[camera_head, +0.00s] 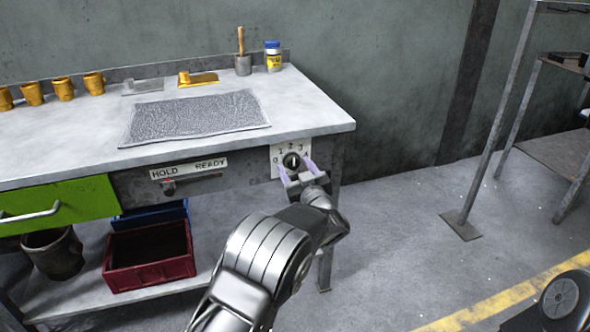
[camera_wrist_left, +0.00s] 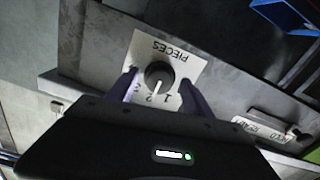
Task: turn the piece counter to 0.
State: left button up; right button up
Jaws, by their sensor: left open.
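The piece counter is a round dark knob (camera_head: 291,160) on a white plate (camera_head: 276,164) numbered 0 to 4, on the bench's front at its right end. In the left wrist view the plate (camera_wrist_left: 187,62) reads PIECES upside down, and the white pointer of the knob (camera_wrist_left: 160,74) points at or close to 2. My left gripper (camera_head: 296,169) is open, its purple fingers on either side of the knob. In the wrist view the fingertips (camera_wrist_left: 159,79) flank the knob with small gaps; contact cannot be made out. My right gripper is out of view.
Left of the counter is a HOLD/READY slider (camera_head: 169,184), then a green drawer (camera_head: 60,203). A textured mat (camera_head: 195,115), orange cups (camera_head: 63,89) and a bottle (camera_head: 273,60) are on the bench. A red bin (camera_head: 150,271) is below.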

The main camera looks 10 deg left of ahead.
pick_arm(q)
jog(key=shift+w+a, duration=0.2)
jog(key=shift+w, duration=0.1)
jog(key=shift+c, duration=0.6)
jog(key=c, duration=1)
